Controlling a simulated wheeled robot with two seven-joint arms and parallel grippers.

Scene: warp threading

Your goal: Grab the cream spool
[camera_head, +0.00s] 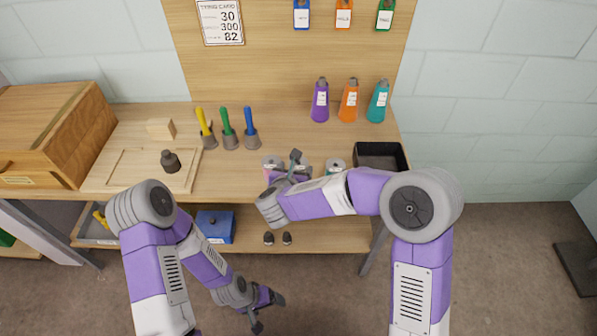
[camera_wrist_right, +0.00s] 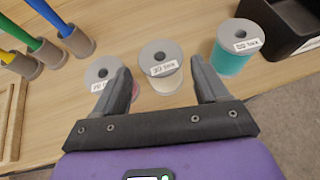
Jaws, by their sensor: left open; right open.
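The cream spool (camera_wrist_right: 168,86) stands upright on the wooden bench in the right wrist view, with a grey top flange and a white label. My right gripper (camera_wrist_right: 161,68) is open, one finger on each side of the cream spool in the picture. I cannot tell whether the fingers are down at its height. In the head view my right gripper (camera_head: 287,168) is over the spool row, and the cream spool is mostly hidden by it. My left gripper (camera_head: 268,311) is open and empty, low in front of the bench.
A pink spool (camera_wrist_right: 102,74) stands left of the cream one, partly behind a finger. A teal spool (camera_wrist_right: 234,52) stands to the right. A black tray (camera_head: 381,157) is at the bench's right end. Yellow, green and blue handled tools (camera_head: 228,130) stand left of the spools.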

